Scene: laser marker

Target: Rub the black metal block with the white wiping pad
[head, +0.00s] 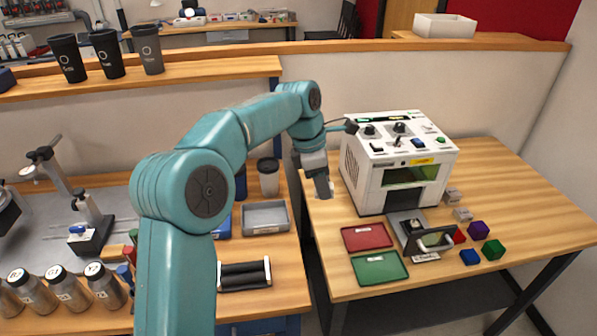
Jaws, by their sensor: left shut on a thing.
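My left gripper (323,189) is over the left edge of the right-hand table, left of the white laser marker. It points down and is shut on the white wiping pad (329,189). Only small white parts of the pad show around the fingers. A small dark block (414,226), seemingly the black metal block, sits on the grey platform in front of the laser marker (401,160). It is small and hard to make out. The gripper is left of this block and apart from it. My right gripper is not in view.
A red tray (367,237) and a green tray (379,268) lie at the table's front left. Purple (478,230), green (493,250) and blue (470,257) cubes lie at the front right. A grey bin (265,217) stands on the left bench, across a gap. The table's right side is clear.

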